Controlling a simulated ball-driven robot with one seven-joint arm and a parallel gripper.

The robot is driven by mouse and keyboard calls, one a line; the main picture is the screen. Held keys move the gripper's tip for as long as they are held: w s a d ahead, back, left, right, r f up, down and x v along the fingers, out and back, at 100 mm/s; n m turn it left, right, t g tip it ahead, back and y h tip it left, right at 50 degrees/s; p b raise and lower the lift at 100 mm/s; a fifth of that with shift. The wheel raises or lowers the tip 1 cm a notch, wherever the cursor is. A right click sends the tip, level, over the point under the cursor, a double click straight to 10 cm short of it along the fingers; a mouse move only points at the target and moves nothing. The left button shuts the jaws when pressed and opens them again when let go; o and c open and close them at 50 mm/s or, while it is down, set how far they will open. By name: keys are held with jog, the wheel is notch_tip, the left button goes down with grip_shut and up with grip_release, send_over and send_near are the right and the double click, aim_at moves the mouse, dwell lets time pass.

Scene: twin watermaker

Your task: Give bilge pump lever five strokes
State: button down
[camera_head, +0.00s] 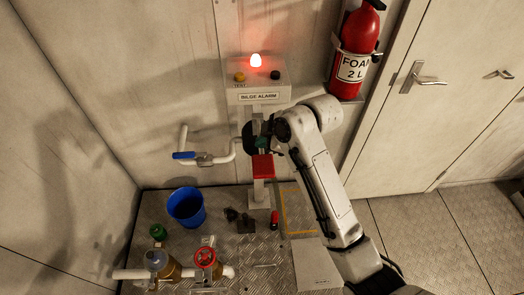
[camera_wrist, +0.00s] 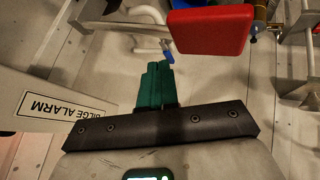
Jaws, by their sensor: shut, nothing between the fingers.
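A red block (camera_head: 263,166), which looks like the pump lever's grip, sits on a pale post (camera_head: 258,198) below the alarm box. It shows large and close in the wrist view (camera_wrist: 210,30). My gripper (camera_head: 262,143) is just above the red block in the head view, its green fingers pressed together and empty. In the wrist view my gripper (camera_wrist: 156,75) points past the block's left edge. A gap seems to separate them, though contact is hard to judge. The lever's pivot is not clear.
The bilge alarm box (camera_head: 258,80) has a lit red lamp (camera_head: 256,60) above my gripper. A blue-handled pipe valve (camera_head: 185,155) is left. A blue bucket (camera_head: 186,208), red valve wheel (camera_head: 205,257) and small loose items stand on the floor plate. A fire extinguisher (camera_head: 357,50) hangs right.

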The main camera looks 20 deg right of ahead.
aim_at(272, 170)
jog(key=r, duration=0.1)
jog(key=r+p, duration=0.1)
jog(key=r, duration=0.2)
jog(key=shift+w+d+r+p, duration=0.1)
jog(key=shift+w+p, duration=0.2)
jog(key=shift+p, duration=0.1)
dwell(0.5)
